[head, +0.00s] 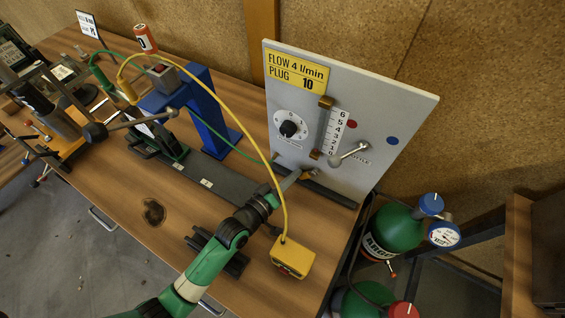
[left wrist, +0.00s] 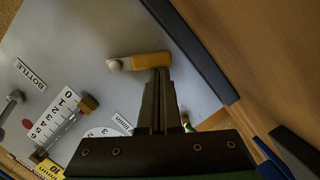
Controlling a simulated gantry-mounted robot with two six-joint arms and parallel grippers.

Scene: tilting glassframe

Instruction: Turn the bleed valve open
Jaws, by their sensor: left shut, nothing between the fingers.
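The pale panel (head: 370,110) stands upright on the bench, with a flow scale, a black dial and a silver ball-ended lever (head: 348,155). A short brass-coloured handle with a pale knob (left wrist: 138,62), possibly the bleed valve, is low on the panel in the left wrist view. No label for it is readable. My left gripper (left wrist: 158,88) is shut and empty, its fingertips close to the brass part; I cannot tell if they touch. In the head view my left gripper (head: 292,181) is by the panel's lower left edge, where the handle is mostly hidden.
A yellow box (head: 292,257) on a yellow cable lies right of my left arm. The cable loops over the bench near the arm. A blue stand (head: 207,115) is behind. Green gas bottles (head: 392,232) stand right of the bench.

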